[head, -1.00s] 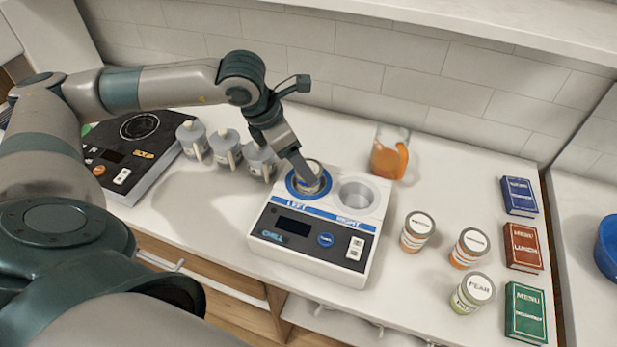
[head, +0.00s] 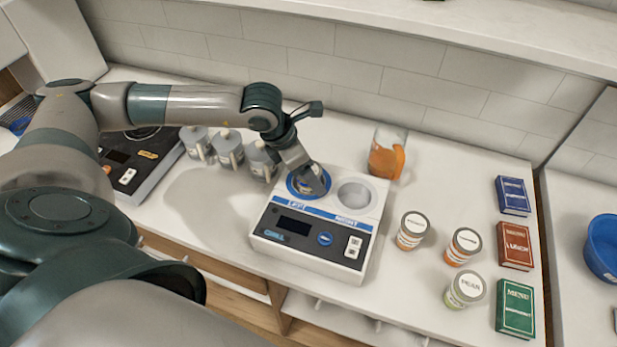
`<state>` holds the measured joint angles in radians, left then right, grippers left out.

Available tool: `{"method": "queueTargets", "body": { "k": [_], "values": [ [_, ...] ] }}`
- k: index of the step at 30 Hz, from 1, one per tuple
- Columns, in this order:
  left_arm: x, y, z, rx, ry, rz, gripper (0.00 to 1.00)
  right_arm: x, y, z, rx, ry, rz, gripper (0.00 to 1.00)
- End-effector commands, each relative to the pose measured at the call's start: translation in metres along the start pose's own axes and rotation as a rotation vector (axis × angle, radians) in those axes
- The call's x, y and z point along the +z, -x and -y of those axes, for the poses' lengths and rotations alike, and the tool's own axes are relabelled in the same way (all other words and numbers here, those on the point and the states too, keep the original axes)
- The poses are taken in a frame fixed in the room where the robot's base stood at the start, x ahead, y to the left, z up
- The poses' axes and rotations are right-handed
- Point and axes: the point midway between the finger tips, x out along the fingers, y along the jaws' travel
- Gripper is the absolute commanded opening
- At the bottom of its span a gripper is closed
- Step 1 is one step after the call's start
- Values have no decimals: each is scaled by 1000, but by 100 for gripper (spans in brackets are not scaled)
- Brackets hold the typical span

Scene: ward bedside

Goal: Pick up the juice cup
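A small cup (head: 308,190) sits in the left well of the white and blue chiller (head: 268,238), mostly hidden by my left gripper. I cannot read its label. My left gripper (head: 314,186) points down into that well, its fingers at the cup; whether they are closed on it is hidden. Three lidded cups stand to the chiller's right: two with orange labels, (head: 412,230) and (head: 462,246), and one with a green label marked like "PEAR" (head: 465,290). My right gripper is not in view.
The chiller's right well (head: 354,195) is empty. A jug of orange liquid (head: 386,158) stands behind it. Several grey lidded mugs (head: 229,150) and a dark appliance (head: 135,163) are left. Blue (head: 512,196), brown (head: 515,246) and green (head: 516,308) menu boxes line the right edge.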

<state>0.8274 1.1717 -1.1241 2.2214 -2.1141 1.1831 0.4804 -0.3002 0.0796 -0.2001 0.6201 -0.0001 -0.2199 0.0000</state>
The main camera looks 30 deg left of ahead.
Motion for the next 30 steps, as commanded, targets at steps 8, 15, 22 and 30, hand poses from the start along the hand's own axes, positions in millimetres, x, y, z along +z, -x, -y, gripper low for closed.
{"method": "queueTargets", "body": {
  "k": [8, 15, 22, 30],
  "values": [
    [0, 0, 0, 0, 0, 0, 70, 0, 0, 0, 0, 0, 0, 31],
    [0, 0, 0, 0, 0, 0, 30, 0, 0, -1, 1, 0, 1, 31],
    [0, 0, 0, 0, 0, 1, 18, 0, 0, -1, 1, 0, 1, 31],
    [3, 6, -1, 1, 0, 3, 18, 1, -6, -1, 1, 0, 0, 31]
  ]
}}
